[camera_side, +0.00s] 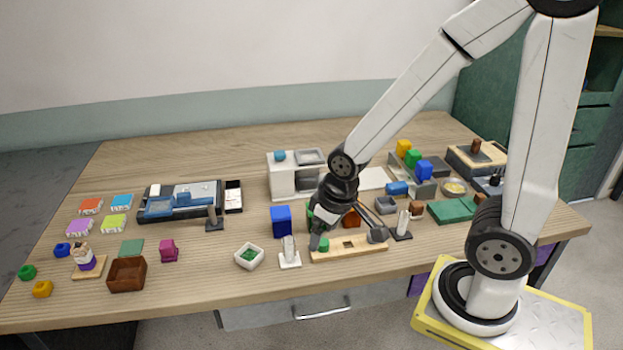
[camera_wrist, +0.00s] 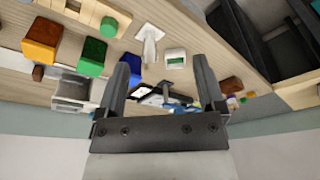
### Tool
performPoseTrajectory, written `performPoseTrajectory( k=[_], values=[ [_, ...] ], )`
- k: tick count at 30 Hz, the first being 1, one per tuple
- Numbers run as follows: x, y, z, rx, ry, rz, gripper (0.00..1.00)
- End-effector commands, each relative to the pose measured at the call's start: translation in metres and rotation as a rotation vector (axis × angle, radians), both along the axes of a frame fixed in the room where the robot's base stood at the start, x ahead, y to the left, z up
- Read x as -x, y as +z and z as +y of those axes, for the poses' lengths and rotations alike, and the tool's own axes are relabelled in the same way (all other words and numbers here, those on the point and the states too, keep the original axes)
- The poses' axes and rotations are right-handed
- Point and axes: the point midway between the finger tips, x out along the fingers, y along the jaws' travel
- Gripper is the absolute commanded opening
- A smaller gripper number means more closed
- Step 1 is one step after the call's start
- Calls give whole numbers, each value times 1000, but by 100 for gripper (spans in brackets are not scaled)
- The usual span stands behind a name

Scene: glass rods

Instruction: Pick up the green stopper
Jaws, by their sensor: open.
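A small green piece, which looks like the green stopper (camera_side: 323,244), stands at the left end of a light wooden holder (camera_side: 350,250) with dark holes. In the wrist view the green piece (camera_wrist: 109,26) shows at the top left, at the end of the wooden holder (camera_wrist: 88,9). My gripper (camera_side: 348,239) is open above the holder, with its left finger close to the green piece in the side view. Whether they touch, I cannot tell. In the wrist view my gripper (camera_wrist: 162,70) has nothing between its fingers, and the green piece lies outside them.
A white bowl (camera_side: 241,260) holds another green thing. A white upright stand (camera_side: 289,255) is left of the holder, and a dark-based stand (camera_side: 402,228) is right of it. A blue block (camera_side: 281,221) and a white cabinet (camera_side: 285,182) are behind. The table's front edge is close.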

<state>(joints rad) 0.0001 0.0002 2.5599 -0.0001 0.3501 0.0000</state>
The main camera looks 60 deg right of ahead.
Motion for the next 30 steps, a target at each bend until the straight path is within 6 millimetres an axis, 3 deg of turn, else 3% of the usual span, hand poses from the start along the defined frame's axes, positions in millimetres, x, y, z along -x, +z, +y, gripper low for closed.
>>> performPoseTrajectory(
  k=[8,14,23,30],
  values=[
    [0,-1,-1,-5,-16,9,88],
    [4,-11,-13,-57,-161,94,88],
    [13,-38,-38,-309,-675,384,88],
    [3,-52,-55,-634,-1112,608,88]
  ],
)
